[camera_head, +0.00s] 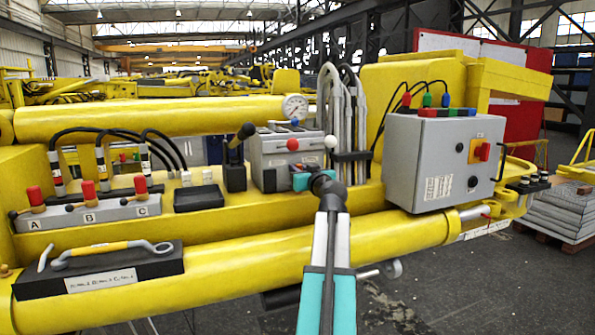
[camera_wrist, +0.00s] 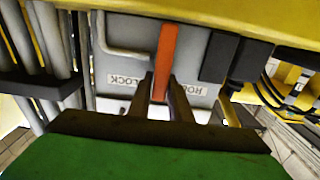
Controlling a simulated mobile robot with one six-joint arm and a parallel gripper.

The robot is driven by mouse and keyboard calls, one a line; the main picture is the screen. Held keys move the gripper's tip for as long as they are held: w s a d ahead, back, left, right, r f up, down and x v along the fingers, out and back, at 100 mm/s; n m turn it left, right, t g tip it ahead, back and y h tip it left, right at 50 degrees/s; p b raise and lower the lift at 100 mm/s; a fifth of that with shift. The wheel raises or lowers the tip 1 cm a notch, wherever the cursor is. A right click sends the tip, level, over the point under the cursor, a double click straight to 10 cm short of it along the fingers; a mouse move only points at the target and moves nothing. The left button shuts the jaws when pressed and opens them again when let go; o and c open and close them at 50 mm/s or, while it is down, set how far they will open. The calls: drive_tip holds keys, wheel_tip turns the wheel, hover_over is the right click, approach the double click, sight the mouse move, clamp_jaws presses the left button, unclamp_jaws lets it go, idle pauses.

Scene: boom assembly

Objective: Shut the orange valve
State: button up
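The orange valve shows as a flat orange lever (camera_wrist: 165,55) on a grey box in the wrist view. Words are printed on the box on both sides of the lever, upside down in this view; one reads LOCK. My gripper (camera_wrist: 161,80) has its two dark fingers on either side of the lever's lower end. The gap is narrow and the lever fills it, so the fingers look shut on it. In the head view my gripper (camera_head: 309,180) is at the front of the grey valve box (camera_head: 275,150) with a gauge above. My wrist hides part of that box, and little of the lever shows there.
Right of my gripper stands a grey control box (camera_head: 432,165) with an orange switch. Grey hoses (camera_head: 340,110) rise close behind. The yellow boom (camera_head: 220,270) runs below.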

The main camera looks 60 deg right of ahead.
drive_tip(key=shift+f, duration=0.1)
clamp_jaws()
drive_tip(key=shift+d+m+b, duration=0.1)
drive_tip(key=shift+m+b, duration=0.2)
drive_tip(key=shift+m, duration=0.1)
drive_tip(key=m+b, duration=0.1)
drive_tip(key=m, duration=0.1)
drive_tip(key=d+m+b, duration=0.1)
drive_tip(key=shift+s+m, duration=0.4)
drive_tip(key=m, duration=0.1)
drive_tip(key=m+b, duration=0.1)
drive_tip(key=m, duration=0.3)
drive_tip(key=shift+s+d+f, duration=0.35)
drive_tip(key=shift+d, duration=0.05)
drive_tip(key=m, duration=0.3)
drive_tip(key=f+m, duration=0.1)
drive_tip(key=shift+s+d+m, duration=0.2)
drive_tip(key=shift+d+m, duration=0.05)
drive_tip(key=shift+m, duration=0.15)
drive_tip(key=shift+d+f+m+p, duration=0.1)
drive_tip(key=shift+f+m+p, duration=0.2)
drive_tip(key=shift+m, duration=0.65)
drive_tip(key=shift+f+m+p, duration=0.15)
drive_tip(key=shift+m+p, duration=0.1)
drive_tip(key=shift+m, duration=0.7)
